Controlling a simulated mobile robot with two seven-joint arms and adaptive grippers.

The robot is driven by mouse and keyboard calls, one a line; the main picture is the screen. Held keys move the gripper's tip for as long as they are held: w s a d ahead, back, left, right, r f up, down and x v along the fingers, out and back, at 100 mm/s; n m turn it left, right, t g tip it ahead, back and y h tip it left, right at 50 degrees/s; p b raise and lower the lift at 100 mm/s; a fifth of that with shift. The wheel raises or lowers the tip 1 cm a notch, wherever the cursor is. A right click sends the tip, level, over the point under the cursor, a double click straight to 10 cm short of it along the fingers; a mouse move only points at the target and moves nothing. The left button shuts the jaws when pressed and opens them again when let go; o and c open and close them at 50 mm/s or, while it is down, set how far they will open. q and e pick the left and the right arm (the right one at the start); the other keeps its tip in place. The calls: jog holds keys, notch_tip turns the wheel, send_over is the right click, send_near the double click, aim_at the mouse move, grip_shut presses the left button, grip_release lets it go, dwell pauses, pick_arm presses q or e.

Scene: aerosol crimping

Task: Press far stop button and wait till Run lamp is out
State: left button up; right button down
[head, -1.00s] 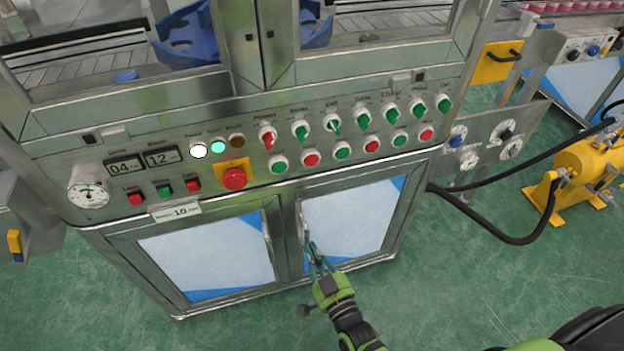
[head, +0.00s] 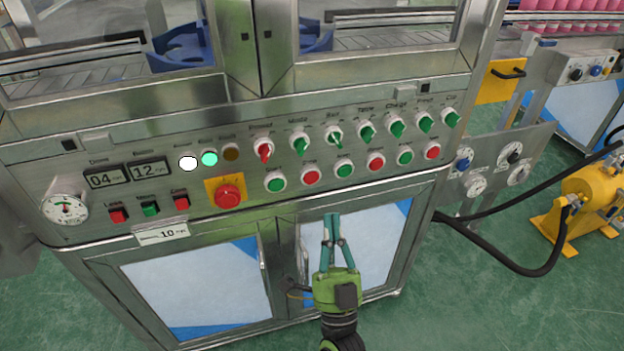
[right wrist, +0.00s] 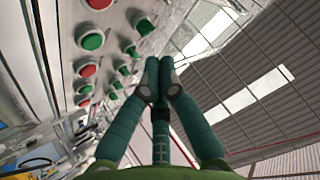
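The steel control panel carries a row of round buttons, green and red by turns. The red ones are a left one (head: 311,178), a middle one (head: 376,162) and the far right one (head: 432,152). The green Run lamp (head: 209,159) is lit, between a lit white lamp (head: 188,163) and a dark amber one (head: 230,152). My right gripper (head: 332,215) is in front of and below the button row, apart from it, fingertips together and empty. In the right wrist view its closed fingertips (right wrist: 160,72) show beside the buttons. My left gripper is not in view.
A red mushroom button (head: 228,195) on a yellow plate sits left of the button row. Green selector switches (head: 367,132) and one red one (head: 263,149) line up above. A yellow pump (head: 590,195) with black hoses stands at right on the green floor.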

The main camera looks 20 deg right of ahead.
aim_at(311, 178)
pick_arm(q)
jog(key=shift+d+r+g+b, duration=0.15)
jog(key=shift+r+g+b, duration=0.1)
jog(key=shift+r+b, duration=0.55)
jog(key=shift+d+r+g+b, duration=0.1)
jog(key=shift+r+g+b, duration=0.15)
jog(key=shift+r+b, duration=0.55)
pick_arm(e)
jog(key=w, duration=0.8)
jog(key=shift+a, duration=0.15)
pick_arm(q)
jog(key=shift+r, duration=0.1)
